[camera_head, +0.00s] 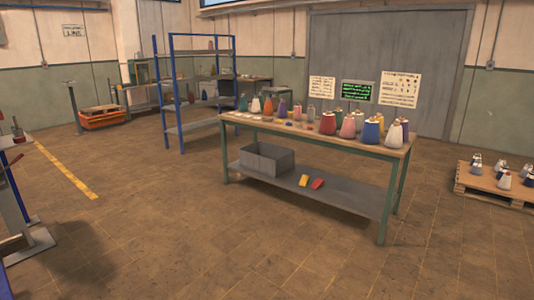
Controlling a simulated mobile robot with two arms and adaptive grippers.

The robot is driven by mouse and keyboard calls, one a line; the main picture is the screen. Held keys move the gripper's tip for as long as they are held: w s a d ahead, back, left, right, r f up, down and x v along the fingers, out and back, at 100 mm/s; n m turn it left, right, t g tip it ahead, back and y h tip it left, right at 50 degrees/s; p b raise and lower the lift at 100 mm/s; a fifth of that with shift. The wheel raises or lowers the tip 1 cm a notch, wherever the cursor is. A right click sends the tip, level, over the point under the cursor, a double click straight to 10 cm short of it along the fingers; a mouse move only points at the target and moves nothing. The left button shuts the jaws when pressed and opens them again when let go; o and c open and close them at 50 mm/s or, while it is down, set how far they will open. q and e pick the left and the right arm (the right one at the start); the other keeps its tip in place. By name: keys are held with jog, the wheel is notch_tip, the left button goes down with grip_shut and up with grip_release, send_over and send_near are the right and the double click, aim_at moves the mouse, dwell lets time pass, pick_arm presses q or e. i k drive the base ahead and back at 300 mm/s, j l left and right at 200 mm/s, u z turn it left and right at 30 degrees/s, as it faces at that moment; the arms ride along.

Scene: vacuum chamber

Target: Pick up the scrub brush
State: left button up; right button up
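I cannot make out a scrub brush for certain in the head view. A yellow item (304,181) and a red item (317,184) lie side by side on the lower shelf of a green-legged workbench (384,226); both are too small to identify. Various small items on the blue-framed shelving rack (201,92) are also too small to tell. Neither of my grippers is in view.
Several coloured cones, including a blue one (371,131), stand on the workbench top. A grey bin (267,159) sits on its lower shelf. A wooden pallet (493,186) holds cones at right. An orange cart (103,121) stands back left. The floor before the workbench is clear.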

aim_at(265, 118)
jog(key=i, duration=2.3)
